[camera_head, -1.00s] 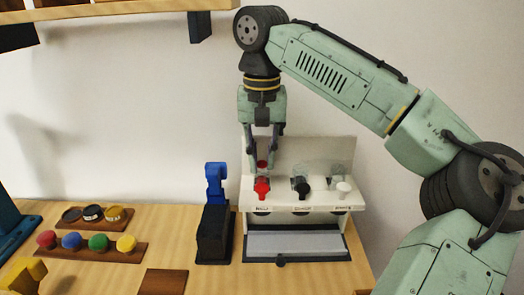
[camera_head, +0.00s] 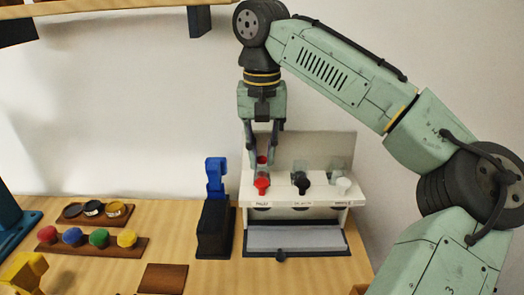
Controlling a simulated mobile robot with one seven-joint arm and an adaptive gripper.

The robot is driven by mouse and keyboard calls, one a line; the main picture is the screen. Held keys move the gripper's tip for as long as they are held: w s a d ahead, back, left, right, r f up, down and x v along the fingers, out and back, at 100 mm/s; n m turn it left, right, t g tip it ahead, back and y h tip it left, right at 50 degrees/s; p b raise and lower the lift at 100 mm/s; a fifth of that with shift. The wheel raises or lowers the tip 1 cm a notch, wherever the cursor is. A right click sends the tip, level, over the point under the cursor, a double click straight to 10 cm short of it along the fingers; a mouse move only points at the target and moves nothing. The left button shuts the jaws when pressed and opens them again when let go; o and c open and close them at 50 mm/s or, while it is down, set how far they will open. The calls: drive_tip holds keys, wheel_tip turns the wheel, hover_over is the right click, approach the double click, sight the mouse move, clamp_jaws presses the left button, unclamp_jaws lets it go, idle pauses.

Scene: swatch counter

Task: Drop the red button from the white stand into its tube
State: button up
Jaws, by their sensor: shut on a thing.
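The white stand (camera_head: 340,203) is on the counter below my arm. Along it are a red lever (camera_head: 262,186), a black one (camera_head: 302,185) and a white one (camera_head: 343,186), each with a clear tube behind it. My gripper (camera_head: 262,160) points down at the left tube, behind the red lever. A small red piece, seemingly the red button (camera_head: 262,160), shows between the fingertips, which are shut on it. Whether its lower edge is above or inside the tube mouth I cannot tell. The left tube is largely hidden by the fingers and red lever.
A grey tray (camera_head: 295,238) is under the stand. A blue figure on a black block (camera_head: 213,230) stands close to its left. Coloured knobs sit on a wooden strip (camera_head: 82,245), with round tins on another behind. A brown square (camera_head: 163,279) lies in front.

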drive_tip(key=o, duration=0.7)
drive_tip(key=shift+o, duration=0.2)
drive_tip(key=shift+r, duration=3.75)
